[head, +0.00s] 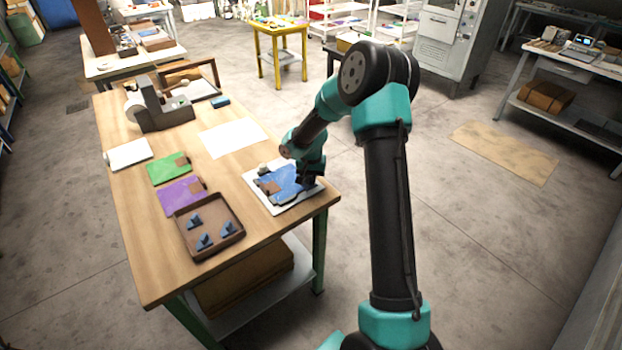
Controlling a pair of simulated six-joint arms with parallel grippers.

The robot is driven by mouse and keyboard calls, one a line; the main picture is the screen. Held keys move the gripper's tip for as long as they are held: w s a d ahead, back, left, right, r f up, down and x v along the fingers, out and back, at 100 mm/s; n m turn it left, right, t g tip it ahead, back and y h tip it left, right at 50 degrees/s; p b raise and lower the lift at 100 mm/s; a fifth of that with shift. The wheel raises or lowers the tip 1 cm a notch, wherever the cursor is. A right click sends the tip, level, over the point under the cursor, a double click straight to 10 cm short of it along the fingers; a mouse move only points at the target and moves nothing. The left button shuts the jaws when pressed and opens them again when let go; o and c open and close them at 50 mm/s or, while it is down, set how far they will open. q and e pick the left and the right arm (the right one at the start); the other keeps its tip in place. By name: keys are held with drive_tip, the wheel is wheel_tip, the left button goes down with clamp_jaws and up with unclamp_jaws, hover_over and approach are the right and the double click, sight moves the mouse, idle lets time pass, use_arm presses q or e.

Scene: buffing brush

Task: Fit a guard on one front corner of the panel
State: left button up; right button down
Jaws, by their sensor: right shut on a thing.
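The blue panel (279,183), with a brown patch, lies on a white board (256,187) near the table's right edge. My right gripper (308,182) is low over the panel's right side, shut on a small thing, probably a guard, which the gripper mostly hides. I cannot tell whether it touches the panel. A brown tray (181,228) at the front of the table holds three blue-grey guards, at the upper left (195,220), lower left (204,242) and right (228,228). My left gripper is out of view.
A purple piece (178,197) and a green piece (165,170) lie left of the panel. A white sheet (232,138) lies behind it. A grey-brown machine (160,106) stands at the back of the wooden table (150,270). Bare wood lies between the tray and the white board.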

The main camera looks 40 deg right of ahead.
drive_tip(key=shift+w+a, duration=0.15)
drive_tip(key=shift+w, duration=0.05)
idle(0.6)
drive_tip(key=c, duration=0.7)
unclamp_jaws()
drive_tip(key=shift+o, duration=0.2)
drive_tip(key=shift+r, duration=0.15)
drive_tip(key=shift+r, duration=3.35)
drive_tip(key=shift+f, duration=0.1)
